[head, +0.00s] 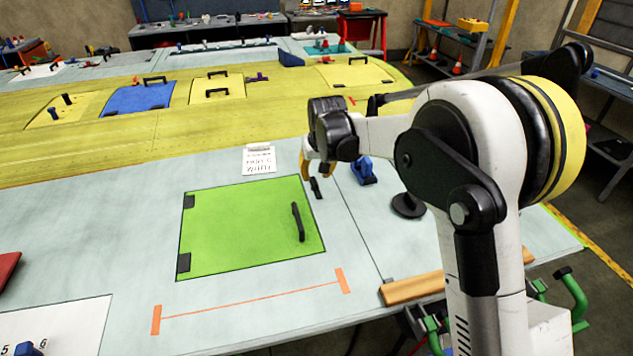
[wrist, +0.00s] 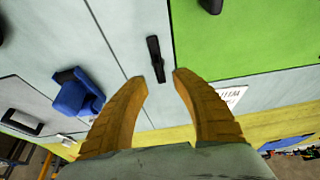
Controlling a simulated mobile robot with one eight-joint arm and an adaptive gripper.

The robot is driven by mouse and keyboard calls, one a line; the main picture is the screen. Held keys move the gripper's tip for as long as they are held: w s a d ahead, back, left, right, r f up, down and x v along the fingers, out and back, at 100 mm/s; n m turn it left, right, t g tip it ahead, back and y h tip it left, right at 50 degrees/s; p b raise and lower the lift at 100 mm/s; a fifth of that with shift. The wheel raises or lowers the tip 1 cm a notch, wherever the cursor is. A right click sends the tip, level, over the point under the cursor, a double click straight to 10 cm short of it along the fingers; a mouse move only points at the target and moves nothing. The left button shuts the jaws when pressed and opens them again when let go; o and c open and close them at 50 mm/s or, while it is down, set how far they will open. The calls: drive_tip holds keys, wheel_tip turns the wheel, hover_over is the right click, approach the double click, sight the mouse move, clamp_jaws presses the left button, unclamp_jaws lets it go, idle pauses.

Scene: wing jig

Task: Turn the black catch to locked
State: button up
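The black catch (head: 315,188) is a small narrow bar on the pale grey wing skin, just off the right edge of the green panel (head: 235,230), near its far right corner. In the wrist view the catch (wrist: 156,60) lies lengthwise, close beside the green panel (wrist: 240,30) and apart from it. My gripper (head: 317,173) is over the far end of the catch. Its two tan fingers are open and empty in the wrist view (wrist: 160,82), with the catch showing just beyond and between the tips. I cannot tell the height gap.
The green panel has a black handle (head: 297,222) and two black hinges on its left. A blue clamp-like tool (head: 363,171) and a round black disc (head: 408,205) lie to the right. A white paper note (head: 259,160) is behind the panel. A wooden strip (head: 412,288) lies at the front edge.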

sight(315, 180)
drive_tip(key=x, duration=0.5)
drive_tip(key=shift+d+b, duration=0.1)
drive_tip(key=shift+b, duration=0.2)
clamp_jaws()
